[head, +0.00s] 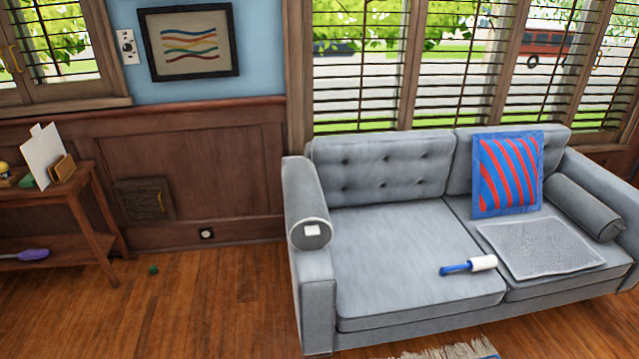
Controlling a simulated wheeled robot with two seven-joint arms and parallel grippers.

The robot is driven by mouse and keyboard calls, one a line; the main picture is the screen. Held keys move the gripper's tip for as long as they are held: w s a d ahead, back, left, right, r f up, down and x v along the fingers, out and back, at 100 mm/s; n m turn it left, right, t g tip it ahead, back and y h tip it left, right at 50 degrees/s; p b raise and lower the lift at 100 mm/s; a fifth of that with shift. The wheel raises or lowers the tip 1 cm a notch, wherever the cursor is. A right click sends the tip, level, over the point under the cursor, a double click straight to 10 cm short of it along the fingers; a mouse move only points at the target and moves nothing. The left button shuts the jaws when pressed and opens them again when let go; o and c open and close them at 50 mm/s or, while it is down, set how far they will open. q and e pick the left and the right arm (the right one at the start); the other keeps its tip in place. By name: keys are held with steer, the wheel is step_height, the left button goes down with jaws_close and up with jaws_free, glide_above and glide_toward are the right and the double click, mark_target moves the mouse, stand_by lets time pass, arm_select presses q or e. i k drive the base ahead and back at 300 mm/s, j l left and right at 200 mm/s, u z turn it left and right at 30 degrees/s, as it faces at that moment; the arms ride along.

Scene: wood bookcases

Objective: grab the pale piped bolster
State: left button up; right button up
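Two cylindrical bolsters lie on the grey sofa (420,247). The left bolster (306,190) is light grey with a pale rim around its round end and a small white square on that end; it lies along the left arm of the sofa. The right bolster (582,206) is darker grey with a dark edge and lies against the right arm of the sofa. The left one looks the paler of the two. Neither of my grippers shows in the head view.
A wooden side table (85,205) stands at left. Open wood floor (210,300) lies left of the sofa; a rug edge shows in front.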

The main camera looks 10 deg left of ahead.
mark_target(309, 224)
steer(key=i+j+z, duration=0.4)
steer(key=i+j, duration=0.65)
steer(key=j, duration=0.1)
